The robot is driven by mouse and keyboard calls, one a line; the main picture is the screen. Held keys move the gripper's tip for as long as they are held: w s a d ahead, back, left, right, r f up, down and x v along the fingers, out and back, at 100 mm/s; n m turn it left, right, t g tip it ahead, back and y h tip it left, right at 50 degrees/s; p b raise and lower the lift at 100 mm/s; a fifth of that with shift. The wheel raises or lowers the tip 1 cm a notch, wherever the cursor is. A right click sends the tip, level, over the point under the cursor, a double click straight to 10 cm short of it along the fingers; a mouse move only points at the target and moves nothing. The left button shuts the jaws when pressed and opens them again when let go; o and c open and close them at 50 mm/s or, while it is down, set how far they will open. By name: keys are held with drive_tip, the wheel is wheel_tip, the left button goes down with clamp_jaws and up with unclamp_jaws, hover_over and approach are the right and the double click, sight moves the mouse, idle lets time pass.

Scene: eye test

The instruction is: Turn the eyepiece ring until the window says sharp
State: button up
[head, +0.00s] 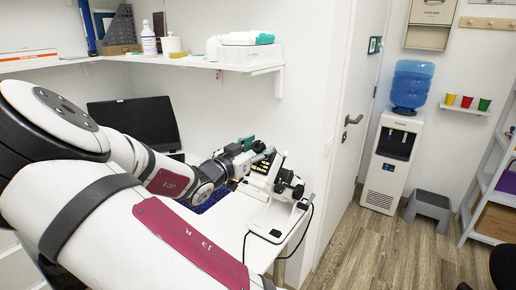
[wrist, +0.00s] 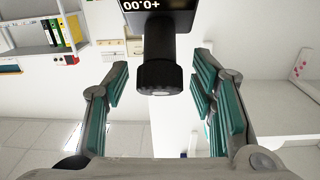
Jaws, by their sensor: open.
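A white device with black knobs (head: 268,178) stands on the white table, and my gripper (head: 254,150) is at its upper left. In the wrist view, the black eyepiece ring (wrist: 160,78) is at the top middle, on a dark tube. A dark window (wrist: 160,7) above it carries white upside-down characters that look like +0.00; its upper part is cut off. My gripper (wrist: 160,85) is open, with teal pads left and right of the ring and gaps on both sides. No touch shows. In the head view my arm and gripper partly hide the device.
The white table (head: 232,212) bears the device, and a black cable (head: 305,228) hangs at its right edge. A dark monitor (head: 140,120) stands behind my arm. A shelf (head: 200,62) runs above. A door (head: 352,120) and a water cooler (head: 392,150) are to the right, with open floor before them.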

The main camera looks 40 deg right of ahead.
drive_tip(key=c, duration=1.2)
drive_tip(key=shift+o, duration=0.3)
